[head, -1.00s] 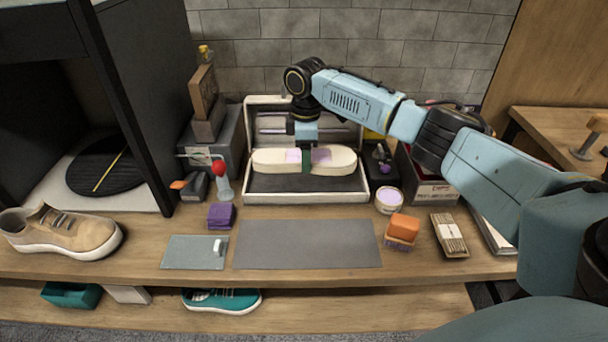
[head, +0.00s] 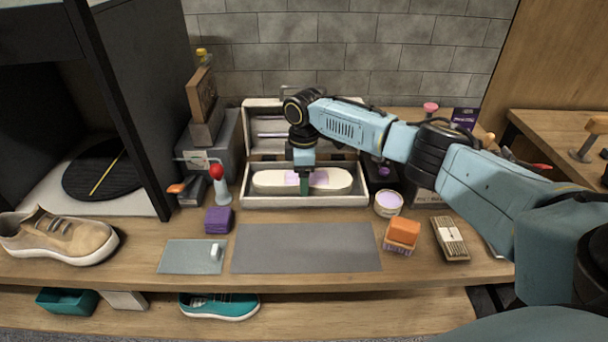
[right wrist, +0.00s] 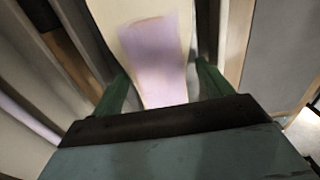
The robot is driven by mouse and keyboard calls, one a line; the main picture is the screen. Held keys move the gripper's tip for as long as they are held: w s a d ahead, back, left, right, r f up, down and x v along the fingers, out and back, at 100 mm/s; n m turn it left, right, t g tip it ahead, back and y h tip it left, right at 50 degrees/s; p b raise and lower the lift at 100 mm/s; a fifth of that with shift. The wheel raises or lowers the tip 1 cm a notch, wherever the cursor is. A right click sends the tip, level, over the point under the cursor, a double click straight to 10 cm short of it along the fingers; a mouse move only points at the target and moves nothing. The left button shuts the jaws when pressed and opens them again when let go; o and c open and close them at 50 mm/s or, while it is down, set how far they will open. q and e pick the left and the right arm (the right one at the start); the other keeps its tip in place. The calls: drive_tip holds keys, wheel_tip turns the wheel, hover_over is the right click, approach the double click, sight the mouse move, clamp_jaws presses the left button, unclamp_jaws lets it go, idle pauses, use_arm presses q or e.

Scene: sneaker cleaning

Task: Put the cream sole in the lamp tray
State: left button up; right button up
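The cream sole (head: 268,181) lies lengthwise within the front part of the open lamp tray (head: 305,201), with a pale lilac patch on its middle. The sole and its patch also show blurred in the right wrist view (right wrist: 160,55). My right gripper (head: 304,186) reaches down from above at the sole's middle. Its green fingers (right wrist: 162,80) stand on either side of the sole's narrow waist and appear to touch its edges. Whether the sole's underside rests on the tray floor is hidden. My left gripper is not in view.
A grey mat (head: 306,248) lies in front of the tray. A red-topped bottle (head: 219,186) and purple block (head: 218,220) stand to the left. A round tin (head: 388,203), an orange block (head: 404,231) and a brush (head: 450,237) are to the right. A tan sneaker (head: 60,238) sits far left.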

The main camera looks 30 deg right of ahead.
drive_tip(key=shift+r, duration=0.25)
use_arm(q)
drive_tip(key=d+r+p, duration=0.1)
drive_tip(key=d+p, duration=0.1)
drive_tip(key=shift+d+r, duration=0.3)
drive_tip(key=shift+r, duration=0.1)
use_arm(e)
wheel_tip(320, 180, up, 12)
drive_tip(key=shift+f, duration=0.15)
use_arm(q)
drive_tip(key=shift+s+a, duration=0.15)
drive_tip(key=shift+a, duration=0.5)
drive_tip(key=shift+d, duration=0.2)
